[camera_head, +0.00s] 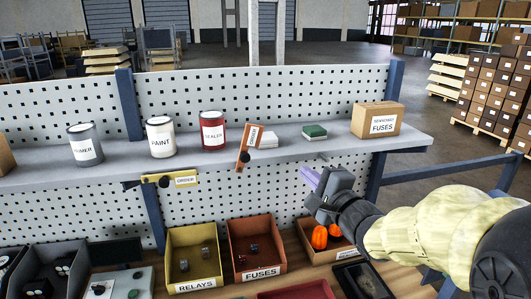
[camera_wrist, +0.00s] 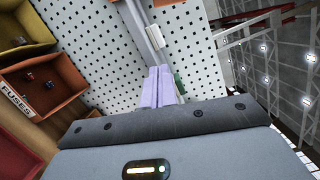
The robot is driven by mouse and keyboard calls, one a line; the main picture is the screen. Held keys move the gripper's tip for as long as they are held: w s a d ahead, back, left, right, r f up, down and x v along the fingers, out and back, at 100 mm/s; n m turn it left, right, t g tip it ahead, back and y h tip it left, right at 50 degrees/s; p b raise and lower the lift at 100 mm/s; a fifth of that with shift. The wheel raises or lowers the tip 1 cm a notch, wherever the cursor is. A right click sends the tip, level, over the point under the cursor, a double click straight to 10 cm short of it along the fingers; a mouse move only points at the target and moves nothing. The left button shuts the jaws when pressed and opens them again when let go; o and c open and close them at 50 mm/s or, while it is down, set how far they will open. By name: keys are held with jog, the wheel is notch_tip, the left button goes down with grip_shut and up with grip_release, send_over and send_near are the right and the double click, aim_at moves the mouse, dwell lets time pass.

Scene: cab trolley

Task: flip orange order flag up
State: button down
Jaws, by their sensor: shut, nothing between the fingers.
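The orange order flag (camera_head: 248,147) is on the front edge of the shelf, left of my gripper in the head view. It stands steeply upright, leaning a little to the right, with a dark round pivot near its lower end and a white label. My gripper (camera_head: 309,178) is apart from it, to its right and lower, in front of the pegboard just below the shelf edge. In the wrist view my gripper's pale lavender fingers (camera_wrist: 160,87) are together with nothing between them. I cannot make out the orange flag in the wrist view.
A yellow order flag (camera_head: 170,180) lies roughly level at the shelf's left. The shelf (camera_head: 350,150) holds cans, a green-topped stack (camera_head: 314,131) and a fuses carton (camera_head: 377,119). Bins for relays (camera_head: 194,257) and fuses (camera_head: 256,248) stand below.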

jog(key=shift+s+a+r+y, duration=0.1)
jog(key=shift+a+r+y, duration=0.1)
jog(key=shift+r+y, duration=0.2)
jog(key=w+a+r+p, duration=0.1)
jog(key=w+a+p, duration=0.5)
jog(key=w+a, duration=0.1)
jog(key=shift+w+a+r, duration=0.2)
jog(key=shift+w+a, duration=0.05)
jog(key=shift+a, duration=0.6)
jog(key=shift+w+d, duration=0.1)
jog(key=shift+w, duration=0.05)
